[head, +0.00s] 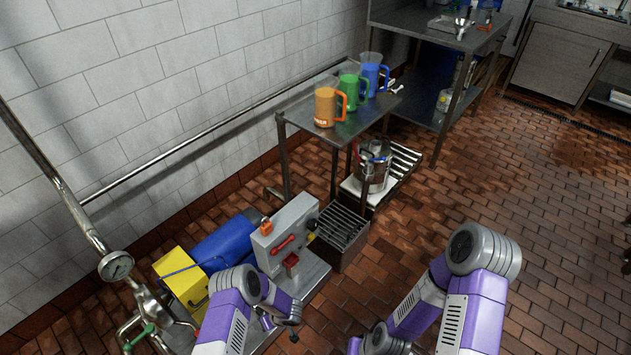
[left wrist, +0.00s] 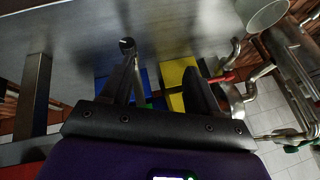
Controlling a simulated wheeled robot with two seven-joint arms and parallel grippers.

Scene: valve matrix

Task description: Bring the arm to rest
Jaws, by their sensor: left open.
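My left arm (head: 225,322) comes in low in the head view, in front of the grey box with red handles (head: 285,238); its gripper end is small and partly hidden there. In the left wrist view my left gripper (left wrist: 163,72) has its two dark fingers spread apart, with nothing held between them. Behind the fingers are a blue shape (left wrist: 150,84) and a yellow shape (left wrist: 178,75). My right arm (head: 455,290) is bent at the lower right of the head view. Its gripper cannot be made out.
A yellow box (head: 182,280) and a blue cylinder (head: 225,243) stand beside the grey box. A pipe with a gauge (head: 116,266) and green-handled valve is at left. Orange (head: 325,106), green (head: 348,98) and blue (head: 370,75) jugs stand on a steel table. Tiled floor (head: 500,190) is open at right.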

